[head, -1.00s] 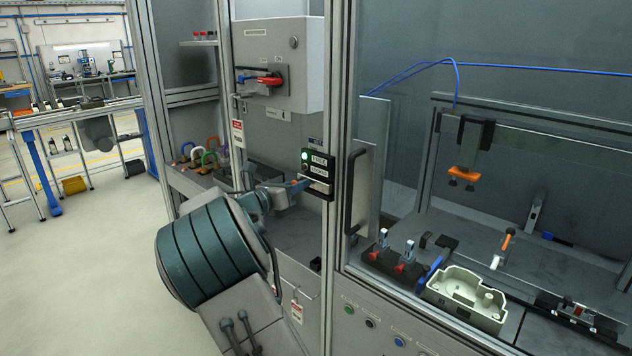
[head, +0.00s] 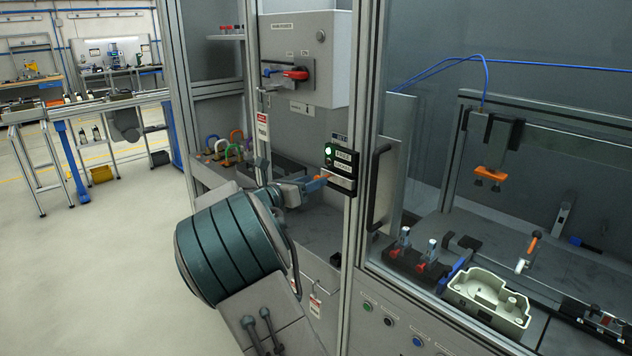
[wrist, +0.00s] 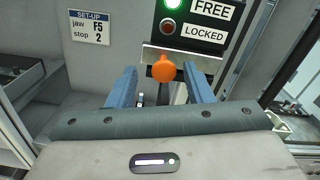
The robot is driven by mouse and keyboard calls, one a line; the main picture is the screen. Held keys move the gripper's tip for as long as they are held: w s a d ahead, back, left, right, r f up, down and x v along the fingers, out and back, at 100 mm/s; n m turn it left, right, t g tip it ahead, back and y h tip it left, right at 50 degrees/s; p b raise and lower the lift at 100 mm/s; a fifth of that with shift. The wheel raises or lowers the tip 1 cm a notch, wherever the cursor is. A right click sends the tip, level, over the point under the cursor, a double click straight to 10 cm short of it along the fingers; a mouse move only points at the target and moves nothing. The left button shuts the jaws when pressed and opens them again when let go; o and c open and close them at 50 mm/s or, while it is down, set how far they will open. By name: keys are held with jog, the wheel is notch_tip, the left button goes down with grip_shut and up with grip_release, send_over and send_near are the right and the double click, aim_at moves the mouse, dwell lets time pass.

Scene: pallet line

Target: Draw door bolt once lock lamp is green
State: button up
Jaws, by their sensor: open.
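The lock panel (head: 341,168) is a black plate on the cell's door post. Its lamp (head: 329,159) beside the word FREE is lit green; it also shows lit in the wrist view (wrist: 173,4). The lamp beside LOCKED (wrist: 168,28) is dark red and unlit. The orange knob (wrist: 163,70) of the door bolt stands below the panel, in front of a metal plate. My gripper (wrist: 162,76) is open, with one blue finger on each side of the knob. Gaps show between fingers and knob. In the head view my gripper (head: 312,184) is small and partly hidden by my wrist.
The glass door with its black handle (head: 378,188) is right of the panel. A grey switch box (head: 300,60) with a red handle hangs above left. Coloured padlocks (head: 222,150) sit on a ledge behind my arm. A pale housing (head: 488,298) lies inside the cell.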

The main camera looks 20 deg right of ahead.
jog(key=b+v, duration=0.1)
jog(key=v, duration=1)
jog(key=shift+a, duration=0.1)
jog(key=s+d+f+m+g+y, duration=0.3)
jog(key=s+d+f+m+y, duration=0.15)
jog(key=s, duration=0.25)
jog(key=s+d+f+m+g+y, duration=0.3)
jog(key=s+d+m, duration=0.25)
jog(key=s, duration=0.25)
jog(key=s+a+f+m+y, duration=0.1)
jog(key=s+a+m+y, duration=0.2)
jog(key=s+m, duration=0.2)
jog(key=s+a+f+m+t+y, duration=0.1)
jog(key=s+a+m+y, duration=0.1)
jog(key=s+m, duration=0.3)
jog(key=s+a+f+m+y, duration=0.2)
jog(key=s+m, duration=0.4)
jog(key=s, duration=0.3)
jog(key=shift+a+y, duration=0.85)
jog(key=shift+y, duration=0.1)
